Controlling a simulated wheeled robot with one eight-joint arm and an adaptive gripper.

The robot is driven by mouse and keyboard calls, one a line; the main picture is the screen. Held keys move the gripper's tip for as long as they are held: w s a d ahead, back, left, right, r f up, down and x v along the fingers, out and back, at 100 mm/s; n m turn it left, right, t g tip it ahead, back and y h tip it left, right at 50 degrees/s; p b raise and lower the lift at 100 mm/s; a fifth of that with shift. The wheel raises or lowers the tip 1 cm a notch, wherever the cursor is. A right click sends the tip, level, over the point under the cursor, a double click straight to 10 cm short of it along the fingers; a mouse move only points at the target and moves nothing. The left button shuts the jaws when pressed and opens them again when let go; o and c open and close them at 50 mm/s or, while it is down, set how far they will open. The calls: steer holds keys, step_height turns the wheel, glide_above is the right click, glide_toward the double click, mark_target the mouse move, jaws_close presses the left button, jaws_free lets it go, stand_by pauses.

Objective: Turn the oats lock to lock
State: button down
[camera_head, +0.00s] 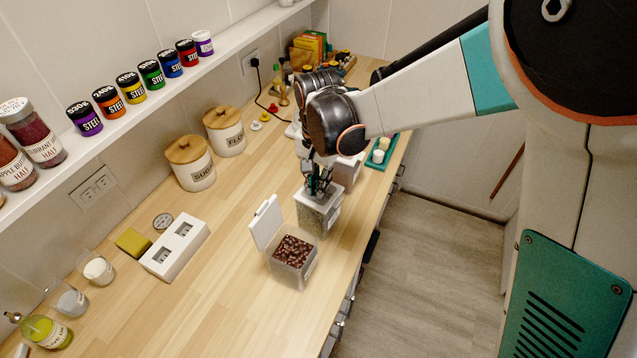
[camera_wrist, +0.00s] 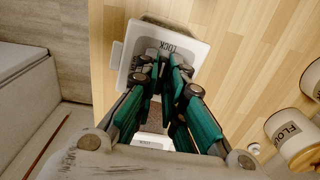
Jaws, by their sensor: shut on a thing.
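A clear box (camera_head: 316,214) with a grey-green, grainy filling and a pale lid stands on the wooden counter. Its side label is too small to read. My gripper (camera_head: 318,188) points down onto this lid and is shut on the lock at its top, which the fingers hide. In the wrist view my gripper (camera_wrist: 163,70) is over the lid (camera_wrist: 185,52), where the word LOCK shows upside down beside the fingertips. How far the lock is turned cannot be seen.
An open box of dark red beans (camera_head: 292,252) stands just in front, its lid raised. A pale box (camera_head: 346,168) is close behind. Sugar (camera_head: 190,165) and flour (camera_head: 224,131) jars stand at the wall.

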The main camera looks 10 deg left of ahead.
steer(key=shift+m, duration=0.5)
steer(key=c, duration=1.7)
jaws_free()
step_height(320, 180, up, 12)
steer(key=shift+r, duration=0.1)
